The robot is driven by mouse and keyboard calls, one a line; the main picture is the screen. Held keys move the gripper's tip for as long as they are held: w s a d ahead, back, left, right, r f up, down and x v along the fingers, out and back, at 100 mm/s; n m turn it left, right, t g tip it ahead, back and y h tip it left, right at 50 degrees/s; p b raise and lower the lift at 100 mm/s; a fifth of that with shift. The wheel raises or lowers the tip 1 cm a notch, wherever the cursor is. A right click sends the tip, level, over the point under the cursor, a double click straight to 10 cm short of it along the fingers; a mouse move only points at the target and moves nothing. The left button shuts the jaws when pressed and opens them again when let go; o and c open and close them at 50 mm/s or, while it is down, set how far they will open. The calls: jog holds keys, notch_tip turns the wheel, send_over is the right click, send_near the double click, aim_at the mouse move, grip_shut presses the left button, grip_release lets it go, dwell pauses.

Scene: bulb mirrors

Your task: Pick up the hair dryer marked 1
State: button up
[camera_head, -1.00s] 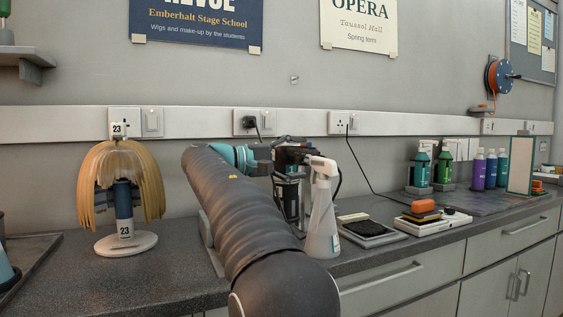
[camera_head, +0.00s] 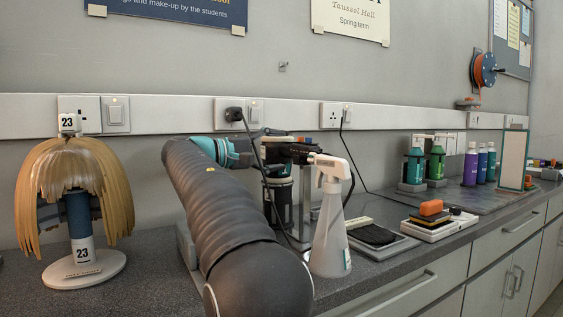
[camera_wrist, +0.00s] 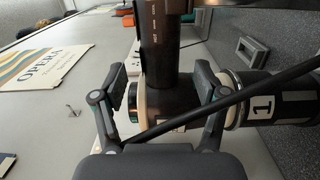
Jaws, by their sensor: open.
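The black hair dryer (camera_wrist: 180,103) marked 1 lies across the middle of the wrist view, with pale rings and its white label (camera_wrist: 264,107) at right. A dark tube (camera_wrist: 155,45) rises from it toward the top. My gripper (camera_wrist: 163,85) is open, with one finger on each side of the dryer's middle; I cannot tell whether they touch it. A black cord (camera_wrist: 240,95) crosses in front of the dryer and fingers.
A white spray bottle (camera_head: 329,225) stands close to the right of the dryer. A blonde wig (camera_head: 85,180) on a stand marked 23 is at left. A black pad (camera_head: 374,236) and orange-topped blocks (camera_head: 431,207) lie to the right. The wall is close behind.

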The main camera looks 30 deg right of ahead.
aim_at(284, 150)
jog(key=d, duration=0.4)
jog(key=shift+s, duration=0.25)
grip_shut()
notch_tip(284, 150, up, 10)
jog(key=p, duration=0.3)
jog(key=shift+p, duration=0.3)
